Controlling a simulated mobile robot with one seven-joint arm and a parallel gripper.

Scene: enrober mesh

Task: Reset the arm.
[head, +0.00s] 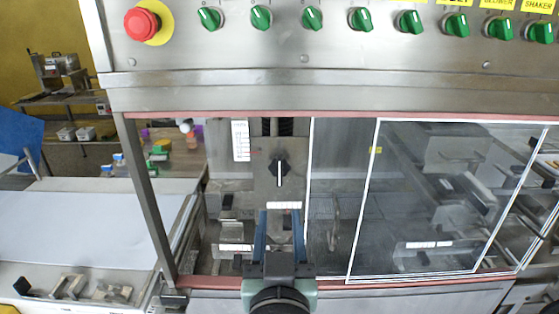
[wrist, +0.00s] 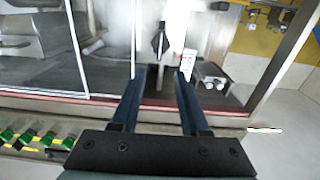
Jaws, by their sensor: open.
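My gripper (head: 279,222) is at the lower middle of the head view, in front of the open section of the machine. Its two blue fingers stand apart with nothing between them. In the wrist view my gripper (wrist: 155,82) also shows open and empty, its fingers pointing towards the machine's opening. A black knob (head: 279,172) on a metal plate is beyond the fingertips and appears apart from them. The same knob shows in the wrist view (wrist: 160,42).
A control panel with green knobs (head: 311,18) and a red emergency button (head: 141,24) runs above the opening. Framed clear panels (head: 430,200) cover the right side. A white belt (head: 80,225) lies at left. A metal post (head: 148,200) bounds the opening's left side.

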